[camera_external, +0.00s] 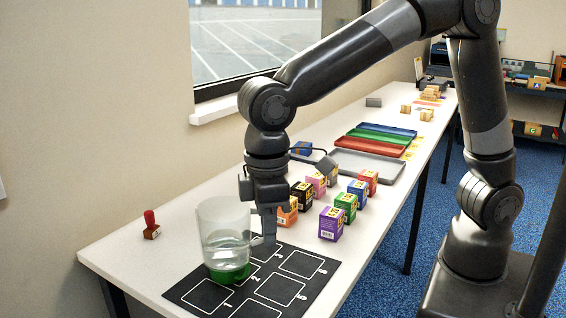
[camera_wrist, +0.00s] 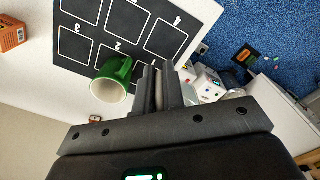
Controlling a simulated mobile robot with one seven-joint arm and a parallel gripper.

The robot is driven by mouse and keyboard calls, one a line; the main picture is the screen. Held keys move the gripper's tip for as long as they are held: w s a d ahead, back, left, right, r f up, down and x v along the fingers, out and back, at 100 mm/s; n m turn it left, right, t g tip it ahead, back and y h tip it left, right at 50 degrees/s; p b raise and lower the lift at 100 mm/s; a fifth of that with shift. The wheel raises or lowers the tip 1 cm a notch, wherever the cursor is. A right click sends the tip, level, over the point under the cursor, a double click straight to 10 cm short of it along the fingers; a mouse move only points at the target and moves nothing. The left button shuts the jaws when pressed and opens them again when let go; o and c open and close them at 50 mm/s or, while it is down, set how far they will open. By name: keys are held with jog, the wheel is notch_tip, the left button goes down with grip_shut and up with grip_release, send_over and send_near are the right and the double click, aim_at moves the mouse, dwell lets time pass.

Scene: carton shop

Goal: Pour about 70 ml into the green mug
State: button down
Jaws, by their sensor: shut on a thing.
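A clear vessel (camera_external: 223,222) with colourless liquid in its lower part is upright beside my gripper (camera_external: 266,238) in the external view. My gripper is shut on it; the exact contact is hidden. The vessel appears raised and overlaps the green mug (camera_external: 229,273), whose lower part shows beneath it. In the wrist view the green mug (camera_wrist: 113,78) stands on the black mat, its pale inside facing the camera and its handle toward my fingers (camera_wrist: 162,72). No stream of liquid is visible.
The black mat (camera_external: 210,296) with numbered white squares lies at the table's near end. Several coloured boxes (camera_external: 331,224) stand beyond my gripper. A red-handled stamp (camera_external: 151,226) is at the left. Coloured trays (camera_external: 376,141) lie farther back. The wall and window border the left side.

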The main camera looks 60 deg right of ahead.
notch_tip(320, 180, down, 13)
jog(key=shift+f, duration=0.1)
jog(key=shift+w+d, duration=0.1)
jog(key=shift+d, duration=0.05)
dwell(0.4)
jog(key=shift+w+d+r+g+y, duration=0.4)
jog(key=shift+r+g+y, duration=0.05)
jog(key=shift+g+y, duration=0.3)
jog(key=shift+w+d+r+g+y, duration=0.35)
jog(key=shift+d+r+g+y, duration=0.1)
jog(key=shift+g+y, duration=0.25)
jog(key=shift+w+d+r+g+y, duration=0.3)
jog(key=shift+d+r+g+y, duration=0.05)
jog(key=shift+r+g+y, duration=0.5)
jog(key=shift+w+d+r+g+y, duration=0.35)
jog(key=shift+r+g+y, duration=0.35)
jog(key=shift+r+y, duration=0.2)
jog(key=shift+w+d+r+g+y, duration=0.3)
jog(key=shift+r+g+y, duration=0.5)
jog(key=shift+r, duration=0.05)
jog(key=shift+w+d+r+g+y, duration=0.1)
jog(key=shift+r+g+y, duration=0.45)
jog(key=shift+y, duration=0.25)
jog(key=shift+w+d+g, duration=0.2)
jog(key=shift+w+g, duration=0.05)
jog(key=shift+w+d+r, duration=0.1)
jog(key=shift+d+r, duration=0.05)
